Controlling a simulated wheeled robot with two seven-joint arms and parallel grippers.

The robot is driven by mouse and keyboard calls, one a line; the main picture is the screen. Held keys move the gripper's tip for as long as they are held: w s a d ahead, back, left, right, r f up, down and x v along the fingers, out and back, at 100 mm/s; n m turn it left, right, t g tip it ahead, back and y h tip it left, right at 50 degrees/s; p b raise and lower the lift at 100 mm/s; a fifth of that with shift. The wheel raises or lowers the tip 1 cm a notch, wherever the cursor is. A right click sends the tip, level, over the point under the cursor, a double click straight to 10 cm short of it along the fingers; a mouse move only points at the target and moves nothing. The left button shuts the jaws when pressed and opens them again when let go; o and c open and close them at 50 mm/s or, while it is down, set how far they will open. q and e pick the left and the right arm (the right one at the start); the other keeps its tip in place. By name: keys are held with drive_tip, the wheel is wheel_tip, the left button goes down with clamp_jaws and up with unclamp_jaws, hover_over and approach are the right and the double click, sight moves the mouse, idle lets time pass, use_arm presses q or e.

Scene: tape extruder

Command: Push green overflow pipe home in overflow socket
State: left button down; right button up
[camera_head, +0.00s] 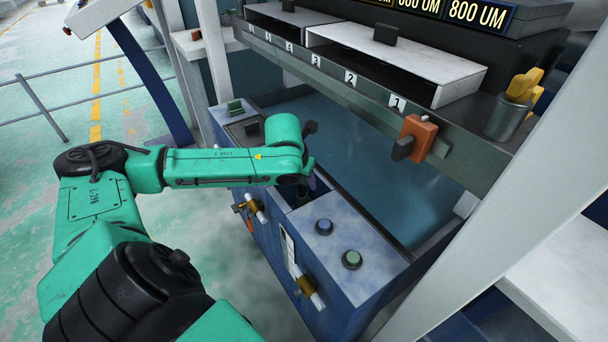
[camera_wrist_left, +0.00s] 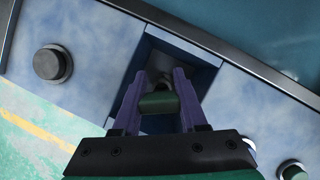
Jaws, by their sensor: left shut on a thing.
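The green overflow pipe (camera_wrist_left: 158,103) is between the purple fingers of my left gripper (camera_wrist_left: 160,75) in the left wrist view, and the gripper is shut on it. The fingers reach down into a square, dark-walled recess (camera_wrist_left: 204,74) in the blue-grey top of the tank. A round grey form lies beyond the pipe's end in the recess. I cannot tell how deep the pipe sits in the socket. In the head view my left gripper (camera_head: 304,190) points down at the recess, and my arm and fingers hide the pipe. My right gripper is not in view.
A blue knob (camera_head: 324,226) and a green knob (camera_head: 352,259) stand on the tank top near the recess. The water tank (camera_head: 375,180) lies behind. A shelf edge with an orange block (camera_head: 417,138) overhangs it. Brass-fitted valves (camera_head: 308,290) stick out from the front.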

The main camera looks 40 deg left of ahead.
use_arm(q)
drive_tip(key=shift+f+b, duration=0.35)
drive_tip(key=shift+f, duration=0.8)
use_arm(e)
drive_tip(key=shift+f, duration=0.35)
use_arm(q)
drive_tip(key=shift+c, duration=1.8)
unclamp_jaws()
drive_tip(key=shift+r, duration=0.25)
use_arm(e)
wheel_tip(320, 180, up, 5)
use_arm(q)
drive_tip(key=p+v, duration=0.4)
drive_tip(key=v, duration=0.7)
drive_tip(key=shift+s+r+p, duration=0.15)
drive_tip(key=shift+r+p, duration=0.05)
drive_tip(key=shift+p, duration=0.2)
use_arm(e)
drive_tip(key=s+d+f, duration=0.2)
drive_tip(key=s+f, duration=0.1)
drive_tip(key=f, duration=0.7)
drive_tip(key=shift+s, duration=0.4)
use_arm(q)
drive_tip(key=shift+d, duration=0.15)
